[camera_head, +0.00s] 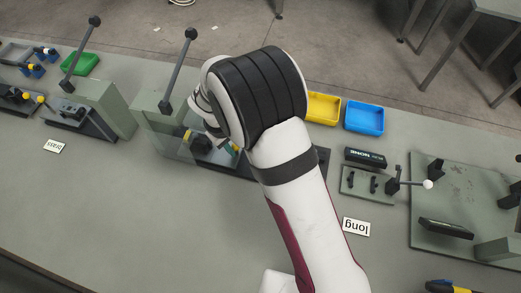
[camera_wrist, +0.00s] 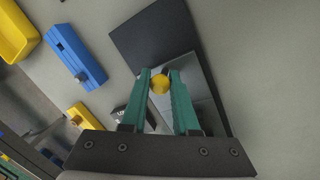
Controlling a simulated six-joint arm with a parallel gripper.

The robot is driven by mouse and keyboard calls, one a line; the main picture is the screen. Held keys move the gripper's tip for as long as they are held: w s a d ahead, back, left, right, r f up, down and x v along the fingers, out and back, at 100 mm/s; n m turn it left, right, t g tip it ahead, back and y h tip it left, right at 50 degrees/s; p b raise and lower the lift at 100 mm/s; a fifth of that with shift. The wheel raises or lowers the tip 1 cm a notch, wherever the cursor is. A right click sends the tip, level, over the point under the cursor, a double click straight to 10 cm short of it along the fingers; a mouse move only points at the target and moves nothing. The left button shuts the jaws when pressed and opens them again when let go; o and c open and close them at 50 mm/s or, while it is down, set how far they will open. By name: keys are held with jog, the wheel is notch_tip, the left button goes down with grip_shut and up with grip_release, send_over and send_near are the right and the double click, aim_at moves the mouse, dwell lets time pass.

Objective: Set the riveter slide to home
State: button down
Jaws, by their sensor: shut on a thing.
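A yellow round knob (camera_wrist: 160,84) sits between the green fingers of my gripper (camera_wrist: 159,78) in the wrist view. The fingers are shut on it from both sides. Beneath it is a grey metal plate (camera_wrist: 203,88) on a dark base (camera_wrist: 140,38); I take these as the riveter slide. In the head view my gripper (camera_head: 235,149) is mostly hidden behind my arm, low beside the green press-like machine (camera_head: 160,112) with a long dark lever (camera_head: 179,70). The slide's position along its track cannot be read.
A blue block (camera_wrist: 75,57) and a yellow block (camera_wrist: 86,118) lie left of the base in the wrist view. Yellow (camera_head: 323,107) and blue (camera_head: 364,118) trays stand behind. A small fixture (camera_head: 368,184) with a white-knobbed lever is at right. The front bench (camera_head: 130,215) is clear.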

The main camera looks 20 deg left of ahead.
aim_at(224, 151)
jog(key=shift+a, duration=2)
jog(key=c, duration=0.7)
grip_release()
jog(key=s+r, duration=0.1)
jog(key=r, duration=0.4)
jog(key=a+r, duration=0.1)
jog(key=r, duration=0.4)
jog(key=s+r, duration=0.1)
jog(key=r, duration=0.4)
jog(key=shift+s+a+r, duration=0.3)
